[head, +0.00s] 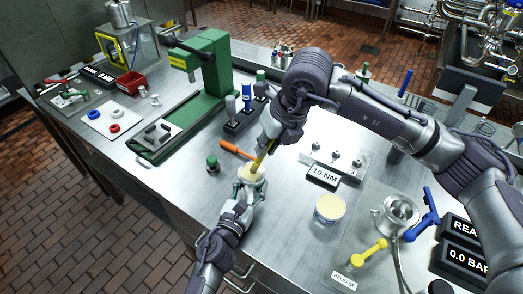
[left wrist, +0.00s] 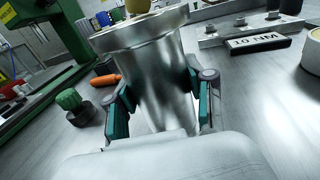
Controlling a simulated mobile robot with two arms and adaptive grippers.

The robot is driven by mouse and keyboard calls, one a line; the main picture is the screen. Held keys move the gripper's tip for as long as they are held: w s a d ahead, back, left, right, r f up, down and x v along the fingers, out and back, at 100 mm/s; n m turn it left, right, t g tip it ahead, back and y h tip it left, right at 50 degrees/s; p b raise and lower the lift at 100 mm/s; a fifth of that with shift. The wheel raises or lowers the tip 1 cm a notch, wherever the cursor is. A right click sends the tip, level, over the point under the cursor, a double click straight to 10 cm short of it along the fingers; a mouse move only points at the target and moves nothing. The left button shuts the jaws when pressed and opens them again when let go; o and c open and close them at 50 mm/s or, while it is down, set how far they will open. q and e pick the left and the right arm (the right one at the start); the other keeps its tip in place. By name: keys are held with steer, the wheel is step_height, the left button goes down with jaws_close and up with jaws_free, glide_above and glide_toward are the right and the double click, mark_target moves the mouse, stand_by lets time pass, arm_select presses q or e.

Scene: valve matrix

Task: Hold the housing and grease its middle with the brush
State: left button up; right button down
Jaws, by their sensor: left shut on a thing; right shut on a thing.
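The housing (head: 251,188) is a silvery metal body with a wide round flange at its top. My left gripper (left wrist: 160,100) is shut on its sides, with one teal-padded finger on each side in the left wrist view, and holds it upright or nearly so above the bench. My right gripper (head: 270,138) is shut on the brush (head: 261,160), which has a yellow handle and points down at the housing's top. The brush's lower end also shows over the flange in the left wrist view (left wrist: 137,6). Its tip is hidden, so I cannot tell whether it touches the inside.
An open tub of cream-coloured grease (head: 330,208) stands to the right on the metal bench. A 10 NM block (head: 323,177), an orange-handled tool (head: 236,149) and a green-capped part (head: 212,164) are near the housing. A green press (head: 208,65) stands behind left.

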step_height(320, 180, up, 8)
steer(key=w+d, duration=0.1)
steer(key=w, duration=0.1)
steer(key=shift+w+d, duration=0.15)
steer(key=shift+d, duration=0.25)
stand_by(0.4)
stand_by(0.6)
steer(key=shift+w+d+f+g+y, duration=0.5)
steer(key=shift+w+g, duration=0.2)
steer(key=shift+g, duration=0.3)
